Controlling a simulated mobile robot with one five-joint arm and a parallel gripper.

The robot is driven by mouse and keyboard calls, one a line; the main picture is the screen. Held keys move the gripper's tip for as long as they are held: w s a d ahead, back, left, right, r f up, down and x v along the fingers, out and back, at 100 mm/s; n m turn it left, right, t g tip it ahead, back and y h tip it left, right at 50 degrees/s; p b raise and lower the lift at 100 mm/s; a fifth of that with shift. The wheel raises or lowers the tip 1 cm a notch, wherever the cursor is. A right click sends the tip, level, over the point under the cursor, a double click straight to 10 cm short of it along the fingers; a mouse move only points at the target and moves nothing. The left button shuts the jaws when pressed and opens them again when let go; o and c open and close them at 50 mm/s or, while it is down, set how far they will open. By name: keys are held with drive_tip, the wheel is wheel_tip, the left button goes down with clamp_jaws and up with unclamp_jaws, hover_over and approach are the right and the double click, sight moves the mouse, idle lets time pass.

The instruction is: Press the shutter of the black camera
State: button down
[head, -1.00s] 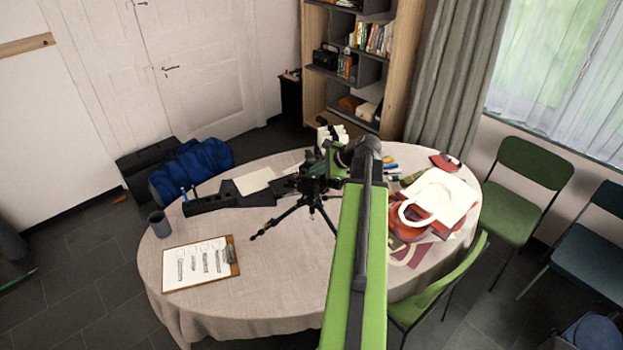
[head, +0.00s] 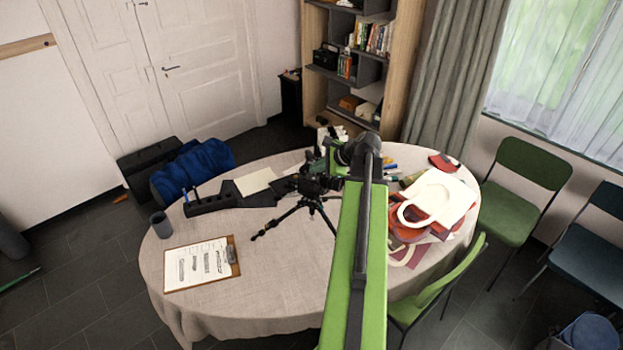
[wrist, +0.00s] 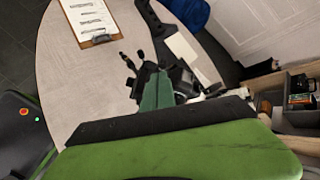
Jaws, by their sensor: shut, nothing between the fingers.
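The black camera (head: 314,184) sits on a small black tripod (head: 289,214) on the round table. In the head view my gripper (head: 327,170) is right at the camera, just above or behind it, and partly overlaps it. In the wrist view my gripper (wrist: 157,78) shows as green fingers close together, with nothing seen between them. Dark parts of the camera (wrist: 182,78) show beside the fingers there, and the tripod (wrist: 130,64) spreads past their tips. The shutter button is too small to make out. I cannot tell whether the fingers touch the camera.
The table (head: 265,290) also holds a clipboard (head: 235,270), a grey cup (head: 161,225), a black organiser (head: 215,202) and a cream bag (head: 455,190) on the right. The front of the tabletop is clear. A green chair (head: 440,290) stands at the right edge.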

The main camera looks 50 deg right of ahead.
wheel_tip(320, 180, up, 4)
drive_tip(key=p, duration=0.4)
drive_tip(key=shift+r, duration=0.25)
idle(0.3)
